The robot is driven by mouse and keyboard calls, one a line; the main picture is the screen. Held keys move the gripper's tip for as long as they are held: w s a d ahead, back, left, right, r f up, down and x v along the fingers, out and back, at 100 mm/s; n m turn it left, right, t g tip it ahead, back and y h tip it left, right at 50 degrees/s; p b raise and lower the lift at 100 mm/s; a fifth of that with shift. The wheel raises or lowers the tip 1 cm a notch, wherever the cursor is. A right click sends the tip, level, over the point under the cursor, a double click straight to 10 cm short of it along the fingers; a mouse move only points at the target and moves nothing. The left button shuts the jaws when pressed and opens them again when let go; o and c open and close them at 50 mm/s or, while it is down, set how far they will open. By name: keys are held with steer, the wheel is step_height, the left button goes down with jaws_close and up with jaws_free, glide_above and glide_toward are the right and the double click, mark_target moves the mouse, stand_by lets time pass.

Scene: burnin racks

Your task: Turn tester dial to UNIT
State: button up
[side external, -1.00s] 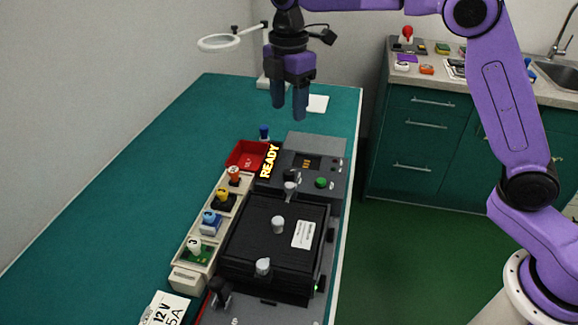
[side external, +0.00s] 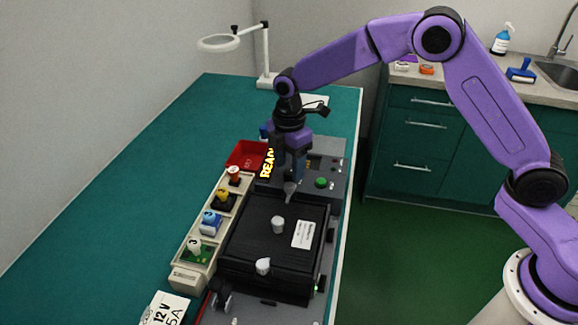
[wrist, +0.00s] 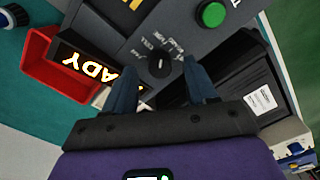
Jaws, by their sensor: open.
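The black tester dial (wrist: 160,65) shows in the wrist view, on the grey tester panel (wrist: 140,30). It sits between the two fingers of my gripper (wrist: 158,70), with small white labels around it. One label looks like CELL; the others and the dial's exact setting are hard to read. My gripper is open, its fingers on either side of the dial, with no clear contact. In the side view my gripper (side external: 288,170) points down at the tester (side external: 333,150) and hides the dial.
A green button (side external: 321,182) is right of the dial. The lit READY sign (side external: 266,163) and red bin (side external: 246,155) are left. A black lidded box (side external: 262,245) with grey knobs stands in front. A cream tray (side external: 188,276) of coloured parts runs alongside. A ring lamp (side external: 219,43) stands behind.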

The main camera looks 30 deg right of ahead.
steer(key=shift+f, duration=0.6)
jaws_close()
